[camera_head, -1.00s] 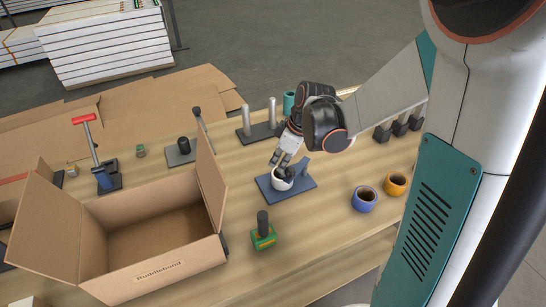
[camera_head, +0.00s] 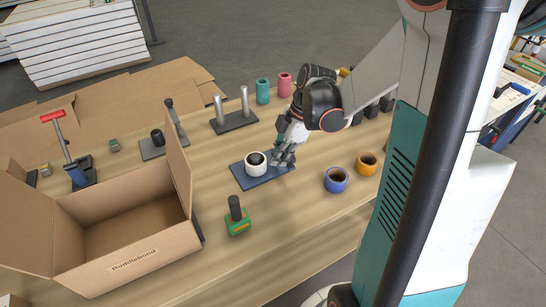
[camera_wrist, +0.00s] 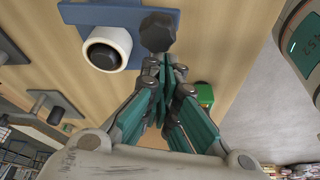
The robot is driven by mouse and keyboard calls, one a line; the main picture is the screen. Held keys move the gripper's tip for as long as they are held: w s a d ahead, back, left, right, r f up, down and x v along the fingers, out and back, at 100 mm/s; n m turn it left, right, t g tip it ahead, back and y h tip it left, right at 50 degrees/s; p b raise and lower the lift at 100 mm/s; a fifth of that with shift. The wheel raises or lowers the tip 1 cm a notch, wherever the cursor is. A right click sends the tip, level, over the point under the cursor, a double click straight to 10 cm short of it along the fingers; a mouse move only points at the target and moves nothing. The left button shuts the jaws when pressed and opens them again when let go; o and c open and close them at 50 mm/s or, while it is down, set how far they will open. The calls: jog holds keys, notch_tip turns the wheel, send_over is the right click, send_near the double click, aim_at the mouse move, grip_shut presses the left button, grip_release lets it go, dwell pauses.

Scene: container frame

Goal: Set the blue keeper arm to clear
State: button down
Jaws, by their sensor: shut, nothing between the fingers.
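A blue plate (camera_head: 246,181) on the table carries a white round holder (camera_head: 256,168) with a dark middle. In the wrist view the white holder (camera_wrist: 124,40) is uncovered. A dark faceted knob (camera_wrist: 158,31) stands beside it, to its right, over the edge of the blue part (camera_wrist: 80,14). The blue keeper arm is mostly hidden behind my gripper in the head view. My gripper (camera_head: 282,160) is shut and empty at the plate's right end. In the wrist view its fingertips (camera_wrist: 166,68) are just by the knob; I cannot tell whether they touch it.
An open cardboard box (camera_head: 120,215) stands at left. A green block with a dark post (camera_head: 237,217) is in front. Blue (camera_head: 336,181) and orange (camera_head: 367,165) cups stand right. A twin-post stand (camera_head: 233,121) is behind.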

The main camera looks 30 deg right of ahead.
jog(key=shift+s+d, duration=0.3)
jog(key=shift+d, duration=0.6)
